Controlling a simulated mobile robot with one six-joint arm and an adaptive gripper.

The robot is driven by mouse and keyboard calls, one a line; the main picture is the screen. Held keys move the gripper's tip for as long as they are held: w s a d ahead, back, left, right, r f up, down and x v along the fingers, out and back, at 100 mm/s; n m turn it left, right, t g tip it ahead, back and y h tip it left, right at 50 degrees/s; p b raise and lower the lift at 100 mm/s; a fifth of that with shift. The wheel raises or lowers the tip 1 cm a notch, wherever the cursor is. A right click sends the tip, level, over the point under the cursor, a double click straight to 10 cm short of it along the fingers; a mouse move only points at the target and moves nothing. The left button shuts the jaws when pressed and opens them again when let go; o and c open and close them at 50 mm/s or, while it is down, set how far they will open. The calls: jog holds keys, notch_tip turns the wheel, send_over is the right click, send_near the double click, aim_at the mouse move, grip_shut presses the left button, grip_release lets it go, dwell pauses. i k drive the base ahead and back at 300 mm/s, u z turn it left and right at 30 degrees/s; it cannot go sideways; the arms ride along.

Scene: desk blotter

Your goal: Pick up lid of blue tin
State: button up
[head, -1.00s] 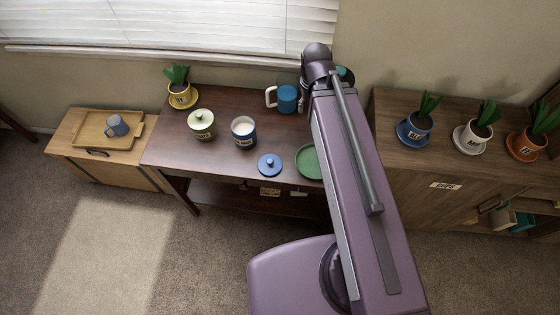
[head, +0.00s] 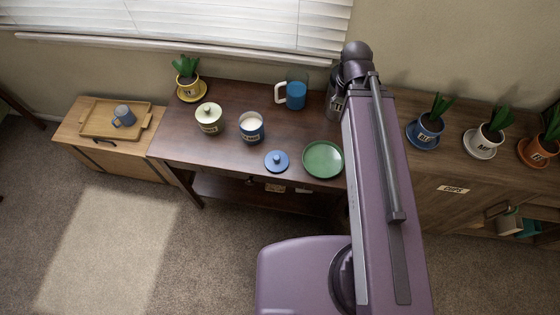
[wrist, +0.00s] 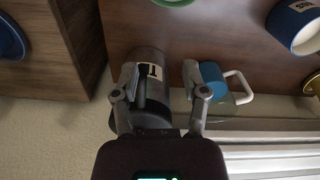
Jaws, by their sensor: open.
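The lid (head: 277,161) is a blue disc with a knob, lying flat on the dark wooden table in front of the blue tin. The blue tin (head: 251,126) stands upright and open with pale contents; part of it shows at the upper right of the wrist view (wrist: 298,27). The lid is not visible in the wrist view. My gripper (wrist: 159,75) is open and apart from the lid, near a dark cylindrical canister (wrist: 155,92) with a label at the table's back right. In the head view my arm hides the gripper.
A green plate (head: 322,160) lies right of the lid. Bare tabletop (head: 200,147) lies left of the lid.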

aim_at(276, 161)
jog(key=z, duration=0.05)
jog(key=k, duration=2.2)
jog(key=u, duration=0.3)
jog(key=i, duration=1)
jog(key=u, duration=0.05)
